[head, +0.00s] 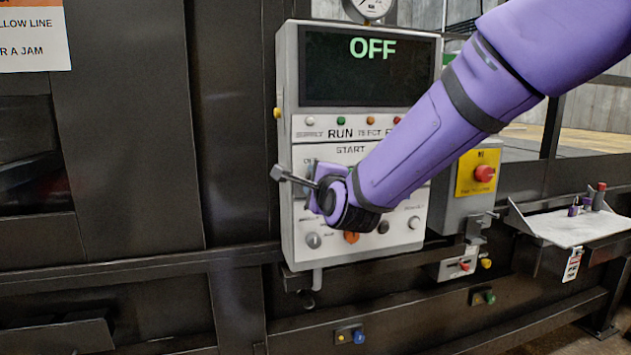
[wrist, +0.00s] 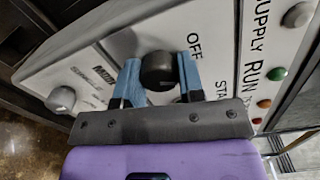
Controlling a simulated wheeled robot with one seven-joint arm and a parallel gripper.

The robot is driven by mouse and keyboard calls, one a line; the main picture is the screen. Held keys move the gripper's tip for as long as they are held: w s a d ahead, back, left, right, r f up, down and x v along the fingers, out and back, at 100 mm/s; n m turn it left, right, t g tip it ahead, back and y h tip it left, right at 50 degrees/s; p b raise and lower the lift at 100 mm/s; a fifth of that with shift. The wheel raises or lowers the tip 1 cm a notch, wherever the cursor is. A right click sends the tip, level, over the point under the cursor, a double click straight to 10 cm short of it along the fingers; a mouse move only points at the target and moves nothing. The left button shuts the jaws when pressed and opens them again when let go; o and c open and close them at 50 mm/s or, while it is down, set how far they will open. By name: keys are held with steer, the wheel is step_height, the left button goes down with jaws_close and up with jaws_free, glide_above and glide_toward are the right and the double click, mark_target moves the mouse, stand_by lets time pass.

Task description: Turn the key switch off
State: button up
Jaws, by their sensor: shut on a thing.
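The control panel (head: 290,150) faces me in the head view, and its screen (head: 365,75) reads OFF. My gripper (head: 322,190) is at the panel's left middle, below the START lettering, and hides what it holds in the head view. In the wrist view, my gripper (wrist: 160,78) has its blue fingers on both sides of a dark round knob (wrist: 158,70), shut on it. The OFF lettering is beside this knob. I take it for the key switch; no separate key shape is clear.
A silver knob (wrist: 61,99) sits near the MODE lettering; the panel's lower row also holds an orange knob (head: 351,237). A red button on a yellow plate (head: 477,172) is to the right. A white shelf (head: 565,228) juts out at far right.

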steer(key=shift+n, duration=2.1)
steer(key=o, duration=0.9)
steer(key=shift+s, duration=0.1)
steer(key=v, duration=1)
steer(key=shift+s, duration=0.35)
steer(key=shift+r, duration=0.1)
